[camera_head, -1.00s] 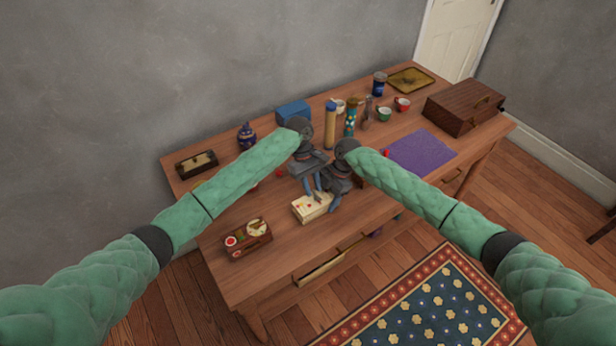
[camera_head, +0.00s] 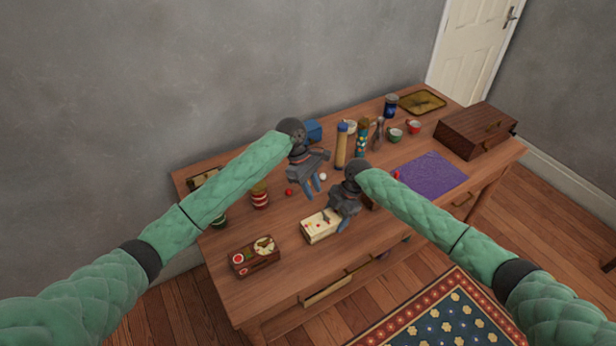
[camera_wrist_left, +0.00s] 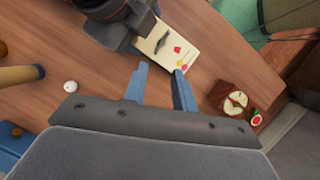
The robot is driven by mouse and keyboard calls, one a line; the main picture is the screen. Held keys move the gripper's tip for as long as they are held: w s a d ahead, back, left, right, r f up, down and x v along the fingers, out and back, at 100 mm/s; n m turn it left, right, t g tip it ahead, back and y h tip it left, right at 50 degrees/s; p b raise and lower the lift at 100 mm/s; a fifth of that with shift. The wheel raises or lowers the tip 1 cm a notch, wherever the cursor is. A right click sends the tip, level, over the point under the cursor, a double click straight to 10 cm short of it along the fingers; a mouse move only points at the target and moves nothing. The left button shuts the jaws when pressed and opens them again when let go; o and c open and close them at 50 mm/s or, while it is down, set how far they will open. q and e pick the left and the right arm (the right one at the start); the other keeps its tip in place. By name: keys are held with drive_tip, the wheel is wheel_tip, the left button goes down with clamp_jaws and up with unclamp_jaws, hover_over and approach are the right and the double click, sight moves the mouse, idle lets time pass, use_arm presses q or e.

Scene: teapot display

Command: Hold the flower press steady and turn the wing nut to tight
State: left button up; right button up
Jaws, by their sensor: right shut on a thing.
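The flower press (camera_head: 318,227) is a cream block with small red and yellow flower marks, lying on the wooden table. It also shows in the left wrist view (camera_wrist_left: 178,42), with a dark wing nut (camera_wrist_left: 163,42) on its top. My right gripper (camera_head: 343,225) is shut on the press at its right end; its fingertips are partly hidden. My left gripper (camera_head: 316,187) is open and empty, raised above the table behind the press. Its two blue fingers (camera_wrist_left: 160,88) stand apart in the left wrist view, with the press beyond them. How tight the nut is cannot be told.
A brown box with round items (camera_head: 254,260) stands left of the press. Behind are a yellow cylinder (camera_head: 341,147), a patterned bottle (camera_head: 362,140) and a striped jar (camera_head: 260,195). A purple mat (camera_head: 432,174) lies right. A drawer (camera_head: 328,291) is partly open in front.

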use_arm(q)
drive_tip(key=shift+v, duration=2.15)
